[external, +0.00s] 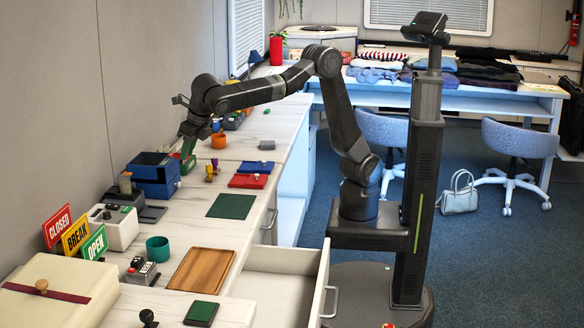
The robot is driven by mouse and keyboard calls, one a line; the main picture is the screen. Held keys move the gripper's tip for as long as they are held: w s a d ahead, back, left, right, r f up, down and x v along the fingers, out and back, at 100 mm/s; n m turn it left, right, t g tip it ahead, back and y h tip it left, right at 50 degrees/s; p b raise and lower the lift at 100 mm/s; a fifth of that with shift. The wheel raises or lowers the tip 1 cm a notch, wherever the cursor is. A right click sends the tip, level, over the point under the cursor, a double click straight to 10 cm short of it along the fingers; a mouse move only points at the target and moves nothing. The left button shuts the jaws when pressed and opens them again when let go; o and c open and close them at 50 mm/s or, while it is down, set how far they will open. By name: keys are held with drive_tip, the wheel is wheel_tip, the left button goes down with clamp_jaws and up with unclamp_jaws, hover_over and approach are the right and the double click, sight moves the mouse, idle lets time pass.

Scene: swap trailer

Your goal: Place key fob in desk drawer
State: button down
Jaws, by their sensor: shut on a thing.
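My gripper (188,141) is at the far left of the desk, low above the worktop by the blue box (153,188). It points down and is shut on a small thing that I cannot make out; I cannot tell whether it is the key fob. A green thing (188,166) shows just below the fingers. I cannot pick out the key fob for sure elsewhere. The desk drawer (286,258) stands pulled out at the front, next to my base. Its visible inside looks empty, and its front panel has a metal handle.
The worktop holds a wooden tray (201,269), a dark green mat (231,206), a teal cup (158,248), an orange cup (218,140), a red pad (249,181) and CLOSED, BREAK and OPEN signs (76,237). A cream box (62,292) fills the near left corner. Blue chairs (516,138) stand behind.

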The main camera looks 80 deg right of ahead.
drive_tip(key=s+a+n+y+b, duration=0.2)
drive_tip(key=s+a+n+b, duration=0.15)
drive_tip(key=s+a, duration=1.15)
drive_tip(key=n+b, duration=0.4)
drive_tip(key=b, duration=0.1)
hover_over(278, 298)
drive_tip(key=s, duration=0.1)
drive_tip(key=shift+m+y, duration=0.25)
drive_tip(key=shift+y, duration=0.05)
drive_tip(key=f, duration=2.6)
drive_tip(key=shift+s+d+f, duration=0.15)
drive_tip(key=shift+d+f, duration=0.1)
drive_tip(key=shift+f, duration=0.05)
drive_tip(key=shift+f+b, duration=0.8)
drive_tip(key=shift+f, duration=1.95)
drive_tip(key=shift+f, duration=0.2)
drive_tip(key=c, duration=1.3)
unclamp_jaws()
drive_tip(key=shift+r, duration=0.1)
drive_tip(key=shift+c, duration=0.2)
